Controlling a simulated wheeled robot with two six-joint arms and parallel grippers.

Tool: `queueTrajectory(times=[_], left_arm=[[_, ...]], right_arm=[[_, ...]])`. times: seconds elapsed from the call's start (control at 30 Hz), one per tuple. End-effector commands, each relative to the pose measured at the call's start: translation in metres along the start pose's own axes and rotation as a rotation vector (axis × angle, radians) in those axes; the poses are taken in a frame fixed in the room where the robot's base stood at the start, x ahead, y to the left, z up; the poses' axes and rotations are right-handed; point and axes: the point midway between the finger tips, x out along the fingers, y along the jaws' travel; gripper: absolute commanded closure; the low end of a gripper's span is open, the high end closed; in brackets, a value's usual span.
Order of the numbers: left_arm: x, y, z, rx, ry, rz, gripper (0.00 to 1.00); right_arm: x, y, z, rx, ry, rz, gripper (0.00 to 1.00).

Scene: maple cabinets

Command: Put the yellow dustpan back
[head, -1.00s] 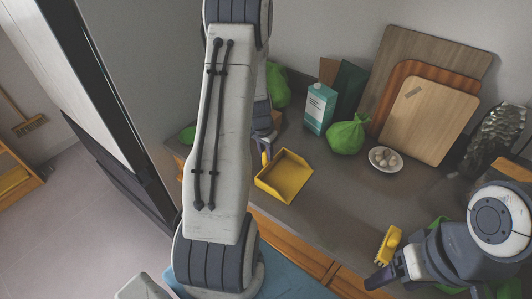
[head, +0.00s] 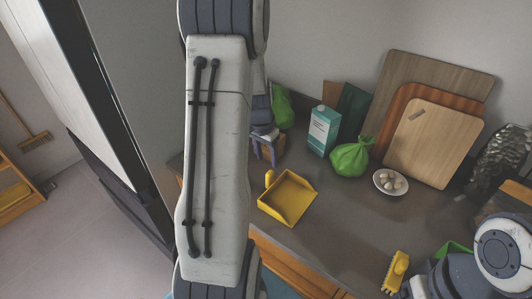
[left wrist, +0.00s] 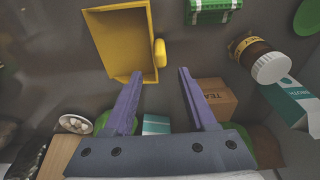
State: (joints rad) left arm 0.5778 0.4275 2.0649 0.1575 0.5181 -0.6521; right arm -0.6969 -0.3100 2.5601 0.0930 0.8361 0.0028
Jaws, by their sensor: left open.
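The yellow dustpan (head: 288,199) lies on the grey counter, its stubby handle (head: 270,178) pointing to the back left. My left gripper (head: 267,160) is open just behind and above the handle, apart from it. In the left wrist view the dustpan (left wrist: 122,38) is at the top, its handle just beyond the open, empty fingertips (left wrist: 160,73). My right arm is at the lower right of the head view, beside a yellow brush (head: 396,272); its fingers are mostly out of the picture.
The left wrist view also shows a green case (left wrist: 213,8), a jar (left wrist: 262,60) and a tea box (left wrist: 215,98). Bare counter lies right of the dustpan.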

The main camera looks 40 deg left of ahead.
Motion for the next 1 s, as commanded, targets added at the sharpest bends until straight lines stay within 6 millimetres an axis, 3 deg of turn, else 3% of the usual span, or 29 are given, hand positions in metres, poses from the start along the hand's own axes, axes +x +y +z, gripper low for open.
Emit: queueTrajectory(times=[0.2, 0.47, 0.57, 0.73, 0.8, 0.9, 1.0], left_arm=[[-0.024, 0.000, -0.001, 0.000, 0.003, -0.001, 0.43], [-0.029, 0.007, -0.002, 0.011, -0.001, 0.004, 0.43], [-0.037, 0.042, -0.006, 0.059, -0.003, 0.017, 0.43], [-0.064, 0.157, 0.007, 0.219, -0.022, 0.064, 0.43], [-0.076, 0.205, 0.027, 0.293, -0.034, 0.084, 0.43], [-0.092, 0.261, 0.068, 0.399, -0.057, 0.109, 0.43], [-0.106, 0.299, 0.114, 0.500, -0.079, 0.126, 0.43]], right_arm=[[0.004, 0.000, 0.000, 0.000, 0.000, 0.000, 0.28], [0.004, 0.000, 0.000, 0.000, 0.000, 0.000, 0.28], [0.004, 0.000, 0.000, 0.000, 0.000, 0.000, 0.28], [0.004, 0.000, 0.000, 0.000, 0.000, 0.000, 0.28], [0.004, 0.000, 0.000, 0.000, 0.000, 0.000, 0.28], [0.004, 0.000, 0.000, 0.000, 0.000, 0.000, 0.28], [0.004, 0.000, 0.000, 0.000, 0.000, 0.000, 0.28]])
